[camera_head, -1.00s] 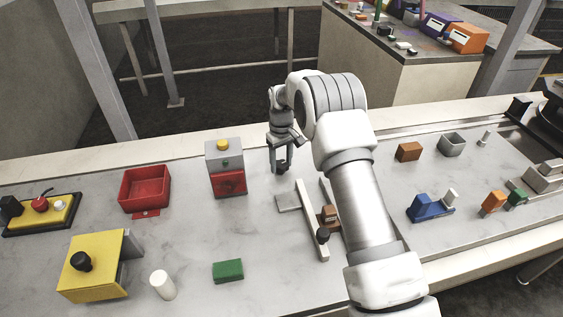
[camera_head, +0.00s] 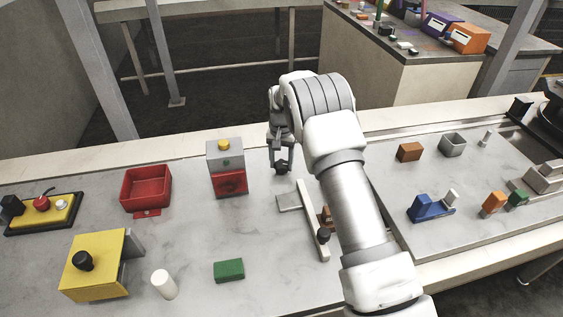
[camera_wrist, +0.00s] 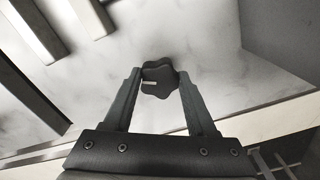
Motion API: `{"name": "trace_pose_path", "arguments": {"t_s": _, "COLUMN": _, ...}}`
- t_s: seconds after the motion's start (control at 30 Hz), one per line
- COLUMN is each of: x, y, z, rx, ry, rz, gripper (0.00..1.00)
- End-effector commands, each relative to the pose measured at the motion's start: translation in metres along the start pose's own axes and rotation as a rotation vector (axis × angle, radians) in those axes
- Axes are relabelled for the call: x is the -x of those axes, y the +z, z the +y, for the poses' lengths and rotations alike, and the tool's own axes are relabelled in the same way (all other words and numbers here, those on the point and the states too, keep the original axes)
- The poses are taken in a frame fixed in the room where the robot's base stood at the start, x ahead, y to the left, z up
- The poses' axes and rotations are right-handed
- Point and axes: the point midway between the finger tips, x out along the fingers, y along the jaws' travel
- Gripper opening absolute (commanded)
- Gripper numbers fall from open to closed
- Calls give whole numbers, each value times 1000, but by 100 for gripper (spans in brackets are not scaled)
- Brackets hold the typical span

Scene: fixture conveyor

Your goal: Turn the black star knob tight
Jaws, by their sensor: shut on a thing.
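The black star knob (camera_wrist: 160,78) sits between my two fingertips in the wrist view, with a pale line on its face. My gripper (camera_wrist: 161,83) is shut on it from both sides. In the head view my gripper (camera_head: 281,164) points down over the back of the table, with the dark knob (camera_head: 282,168) at its tips. What lies directly under the knob is hidden, so I cannot tell what it is seated on.
A grey and red box with a yellow button (camera_head: 226,168) stands just left of my gripper. A rail fixture with a black knob (camera_head: 323,235) lies in front, partly behind my arm. A red bin (camera_head: 147,187), yellow box (camera_head: 95,265) and green block (camera_head: 228,270) stand left.

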Motion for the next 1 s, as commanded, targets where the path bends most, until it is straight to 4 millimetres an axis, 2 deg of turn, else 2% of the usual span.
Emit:
{"name": "trace_pose_path", "arguments": {"t_s": 0.3, "x": 0, "y": 0, "z": 0, "rx": -68, "ry": 0, "rz": 1, "gripper": 1}}
{"name": "trace_pose_path", "arguments": {"t_s": 0.7, "x": 0, "y": 0, "z": 0, "rx": -73, "ry": 0, "rz": 1, "gripper": 1}}
{"name": "trace_pose_path", "arguments": {"t_s": 0.73, "x": 0, "y": 0, "z": 0, "rx": -73, "ry": 0, "rz": 1, "gripper": 62}}
{"name": "trace_pose_path", "arguments": {"t_s": 0.87, "x": 0, "y": 0, "z": 0, "rx": -72, "ry": 0, "rz": 1, "gripper": 86}}
{"name": "trace_pose_path", "arguments": {"t_s": 1.0, "x": 0, "y": 0, "z": 0, "rx": -71, "ry": 0, "rz": 0, "gripper": 87}}
